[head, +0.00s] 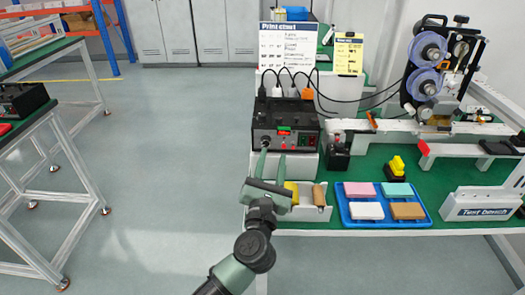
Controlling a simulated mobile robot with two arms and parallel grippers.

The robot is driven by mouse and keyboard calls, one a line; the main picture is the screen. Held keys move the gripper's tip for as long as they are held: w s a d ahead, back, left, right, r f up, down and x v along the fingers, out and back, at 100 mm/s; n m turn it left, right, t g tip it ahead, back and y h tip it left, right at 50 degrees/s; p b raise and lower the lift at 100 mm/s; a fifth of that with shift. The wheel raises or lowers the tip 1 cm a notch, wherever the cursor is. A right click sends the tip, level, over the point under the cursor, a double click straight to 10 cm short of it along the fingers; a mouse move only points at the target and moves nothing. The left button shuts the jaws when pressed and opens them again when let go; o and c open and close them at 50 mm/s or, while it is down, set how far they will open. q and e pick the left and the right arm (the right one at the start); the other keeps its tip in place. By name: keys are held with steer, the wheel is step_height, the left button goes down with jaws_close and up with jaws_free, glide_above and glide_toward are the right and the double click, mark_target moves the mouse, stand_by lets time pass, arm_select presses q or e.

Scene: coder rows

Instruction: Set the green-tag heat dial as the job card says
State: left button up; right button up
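A dark control box (287,122) stands on the left part of the bench. Its front has a green-and-red area, small red lights and a small display; a dark round knob sits at its left front, near my finger. I cannot read a dial setting. A yellow card (348,53) and a white "Print chart" sheet (288,45) stand behind; their small text is unreadable, so I cannot tell which is the job card. My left gripper (273,154) is just in front of the box, fingers apart, with nothing visible between them. My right gripper is out of view.
A blue tray (349,219) with coloured blocks lies right of my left gripper. A white holder (310,212) with yellow and brown items is beside the gripper. A reel machine (430,75) and a yellow button (397,165) stand further right. Cables run behind the box.

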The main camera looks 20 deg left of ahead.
mark_target(266, 144)
arm_select(q)
steer(key=f+n+g, duration=0.1)
steer(key=w+a+f+n+y, duration=0.1)
steer(key=n, duration=0.1)
steer(key=a+n+g, duration=0.1)
steer(key=n, duration=0.1)
steer(key=shift+w+a+f+g+y, duration=0.1)
steer(key=shift+w+f+g+y, duration=0.05)
steer(key=shift+f+g+y, duration=0.2)
steer(key=x, duration=0.7)
steer(key=shift+w+a+f, duration=0.15)
steer(key=shift+w, duration=0.15)
steer(key=shift+c, duration=0.3)
jaws_close()
